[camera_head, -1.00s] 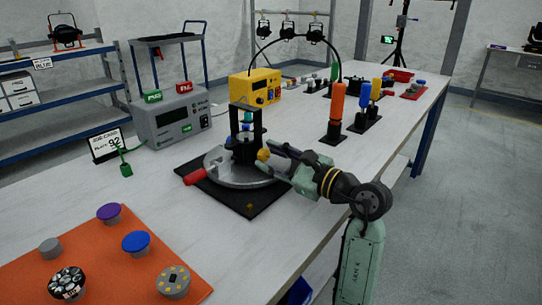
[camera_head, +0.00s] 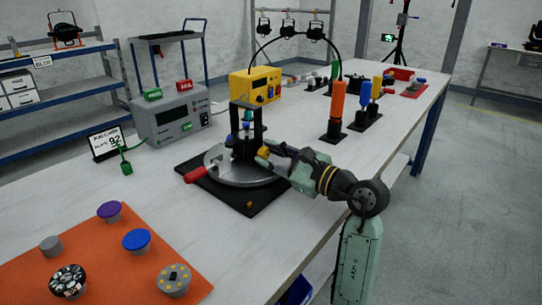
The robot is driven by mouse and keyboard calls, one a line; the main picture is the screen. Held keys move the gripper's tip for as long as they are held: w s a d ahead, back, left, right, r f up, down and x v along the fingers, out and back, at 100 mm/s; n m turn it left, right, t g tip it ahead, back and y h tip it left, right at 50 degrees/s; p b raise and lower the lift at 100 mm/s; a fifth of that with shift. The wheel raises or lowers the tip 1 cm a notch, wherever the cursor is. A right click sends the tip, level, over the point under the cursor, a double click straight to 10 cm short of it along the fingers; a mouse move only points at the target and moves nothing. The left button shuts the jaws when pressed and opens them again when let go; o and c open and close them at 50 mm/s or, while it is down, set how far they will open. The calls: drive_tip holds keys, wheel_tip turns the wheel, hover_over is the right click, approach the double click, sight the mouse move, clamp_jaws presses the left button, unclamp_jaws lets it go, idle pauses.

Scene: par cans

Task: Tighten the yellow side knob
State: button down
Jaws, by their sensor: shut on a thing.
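The yellow side knob (camera_head: 263,153) sits on the right side of a fixture, beside its dark upright column (camera_head: 247,142). My gripper (camera_head: 270,155) reaches in from the right and is shut on the knob, its fingers covering part of it. The fixture stands on a round grey metal plate (camera_head: 222,171) with a red handle (camera_head: 197,174) at its left, on a black mat (camera_head: 215,193). The knob's far side and its thread are hidden.
A yellow box (camera_head: 254,86) stands behind the fixture and a grey metered unit (camera_head: 172,118) to its left. An orange-handled driver (camera_head: 336,108) stands upright behind my arm. An orange mat (camera_head: 100,250) with several knobs lies at front left.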

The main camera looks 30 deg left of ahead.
drive_tip(key=m+p, duration=0.3)
drive_tip(key=shift+r, duration=0.2)
drive_tip(key=shift+f+m+p, duration=0.1)
drive_tip(key=shift+m+p, duration=1)
drive_tip(key=shift+m, duration=0.5)
drive_tip(key=c, duration=1.6)
unclamp_jaws()
drive_tip(key=d, duration=0.4)
drive_tip(key=s+d, duration=0.1)
drive_tip(key=d, duration=0.7)
drive_tip(key=shift+s, duration=0.3)
